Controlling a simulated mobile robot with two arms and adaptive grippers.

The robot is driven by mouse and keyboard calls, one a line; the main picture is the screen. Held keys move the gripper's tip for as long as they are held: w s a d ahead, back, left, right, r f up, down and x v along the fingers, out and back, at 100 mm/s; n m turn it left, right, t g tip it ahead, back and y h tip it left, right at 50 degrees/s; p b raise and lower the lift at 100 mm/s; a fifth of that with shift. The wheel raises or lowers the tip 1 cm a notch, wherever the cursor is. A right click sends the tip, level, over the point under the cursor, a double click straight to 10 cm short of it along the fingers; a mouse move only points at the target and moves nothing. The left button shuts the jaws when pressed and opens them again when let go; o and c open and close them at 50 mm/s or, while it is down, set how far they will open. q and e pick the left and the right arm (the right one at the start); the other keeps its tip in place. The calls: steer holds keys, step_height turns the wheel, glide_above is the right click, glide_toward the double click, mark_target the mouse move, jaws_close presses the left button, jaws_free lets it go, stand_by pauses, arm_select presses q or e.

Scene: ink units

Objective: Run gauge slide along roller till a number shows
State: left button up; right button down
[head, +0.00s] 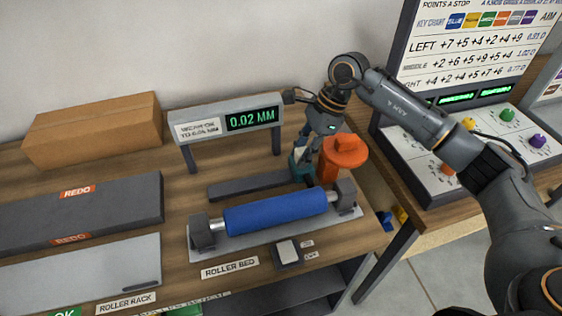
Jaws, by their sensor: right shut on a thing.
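The blue roller (275,211) lies across the roller bed (204,232), its silver ends held in grey blocks. The gauge slide (299,166), a small teal piece, stands behind the roller near the right end of a dark rail (232,189). My right gripper (305,152) reaches down from the upper right and is shut on the slide; its fingertips are partly hidden. The gauge display (251,117) behind the rail reads 0.02 MM in green. My left gripper is out of view.
An orange round-topped object (344,152) stands close to the right of my right gripper. A cardboard box (93,129) and a dark REDO tray (139,202) are at left. A small switch box (287,252) sits in front of the bed. A knob panel (402,143) stands at right.

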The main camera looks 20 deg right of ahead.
steer(key=shift+d, duration=0.35)
steer(key=c, duration=1.1)
jaws_free()
steer(key=shift+d, duration=0.15)
steer(key=shift+o, duration=0.3)
steer(key=shift+r, duration=0.1)
steer(key=shift+d+r, duration=0.1)
steer(key=shift+r, duration=0.2)
steer(key=v, duration=1.1)
steer(key=shift+d, duration=0.2)
steer(key=shift+r, duration=0.15)
